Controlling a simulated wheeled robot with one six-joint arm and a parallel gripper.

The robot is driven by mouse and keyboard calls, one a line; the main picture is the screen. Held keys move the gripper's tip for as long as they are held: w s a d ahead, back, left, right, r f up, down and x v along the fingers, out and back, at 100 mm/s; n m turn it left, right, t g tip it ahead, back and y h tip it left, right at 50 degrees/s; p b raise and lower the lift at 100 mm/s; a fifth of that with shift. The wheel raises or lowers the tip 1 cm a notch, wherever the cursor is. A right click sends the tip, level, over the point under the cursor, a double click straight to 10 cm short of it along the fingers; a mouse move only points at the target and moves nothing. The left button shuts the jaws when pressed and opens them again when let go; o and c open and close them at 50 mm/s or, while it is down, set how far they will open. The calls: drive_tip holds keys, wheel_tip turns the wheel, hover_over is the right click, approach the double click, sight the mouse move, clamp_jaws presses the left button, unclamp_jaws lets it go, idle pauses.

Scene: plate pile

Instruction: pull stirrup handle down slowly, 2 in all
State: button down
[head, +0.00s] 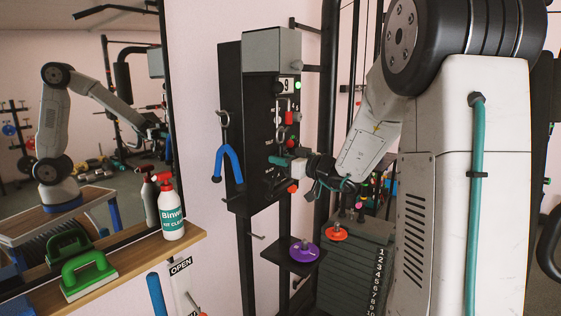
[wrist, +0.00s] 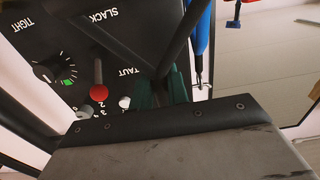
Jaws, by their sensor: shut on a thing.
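My gripper (head: 283,161) is at the front of the black control panel (head: 258,95), right of the blue hanging handle. In the wrist view its teal fingertips (wrist: 160,92) are closed around a dark bar (wrist: 180,50), which I take to be part of the stirrup handle. Most of that handle is hidden by the gripper, so its full shape and tilt cannot be told. A metal ring (head: 283,132) shows just above the gripper in the head view.
A blue forked handle (head: 228,165) hangs on the panel's left side; it also shows in the wrist view (wrist: 202,40). A red-knobbed lever (wrist: 99,92) and a dial (wrist: 46,72) are close by. A shelf with a spray bottle (head: 171,208) is at left, numbered weight plates (head: 350,265) below.

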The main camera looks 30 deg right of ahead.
drive_tip(key=shift+f, duration=0.1)
drive_tip(key=c, duration=1.3)
unclamp_jaws()
drive_tip(key=v, duration=0.7)
drive_tip(key=shift+s+d, duration=0.1)
drive_tip(key=shift+s, duration=0.25)
